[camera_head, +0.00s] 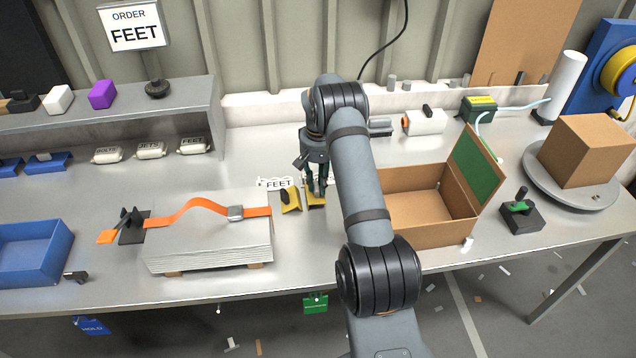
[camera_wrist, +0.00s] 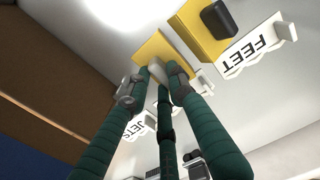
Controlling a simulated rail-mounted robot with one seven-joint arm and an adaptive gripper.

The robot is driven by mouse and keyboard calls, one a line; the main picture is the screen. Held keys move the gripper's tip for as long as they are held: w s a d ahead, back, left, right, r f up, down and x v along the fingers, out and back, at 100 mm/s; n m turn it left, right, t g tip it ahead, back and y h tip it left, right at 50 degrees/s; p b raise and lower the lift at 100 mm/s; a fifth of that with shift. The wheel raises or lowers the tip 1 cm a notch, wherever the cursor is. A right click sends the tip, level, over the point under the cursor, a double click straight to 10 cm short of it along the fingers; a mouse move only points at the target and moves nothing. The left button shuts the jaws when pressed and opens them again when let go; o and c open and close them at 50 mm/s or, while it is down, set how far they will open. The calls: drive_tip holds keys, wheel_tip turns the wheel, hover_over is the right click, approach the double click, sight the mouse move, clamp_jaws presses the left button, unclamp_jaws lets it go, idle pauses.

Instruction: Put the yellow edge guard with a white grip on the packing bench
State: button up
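A yellow edge guard with a white grip (camera_wrist: 154,66) lies on the steel bench surface at my fingertips; in the head view, its yellow body (camera_head: 316,199) shows below my gripper. My gripper (camera_head: 316,188) points down with its dark green fingers (camera_wrist: 160,82) around the white grip. The fingers partly hide the grip, and I cannot tell whether they press on it. A second yellow edge guard (camera_head: 291,201) with a black grip (camera_wrist: 217,20) stands just left of it in the head view. The long steel bench (camera_head: 110,190) carries everything; no part is marked as the packing bench.
A FEET label (camera_head: 274,184) stands behind the guards; a JETS label (camera_wrist: 138,124) shows in the wrist view. An open cardboard box (camera_head: 425,207) is to the right. A sheet stack (camera_head: 205,255) with an orange strap is to the left. A turntable (camera_head: 545,183) holds a closed carton.

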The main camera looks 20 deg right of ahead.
sight(318, 185)
drive_tip(key=o, duration=0.4)
wheel_tip(318, 185, up, 12)
drive_tip(key=b, duration=0.1)
drive_tip(key=shift+r+b, duration=0.25)
drive_tip(key=shift+b, duration=0.1)
idle(0.4)
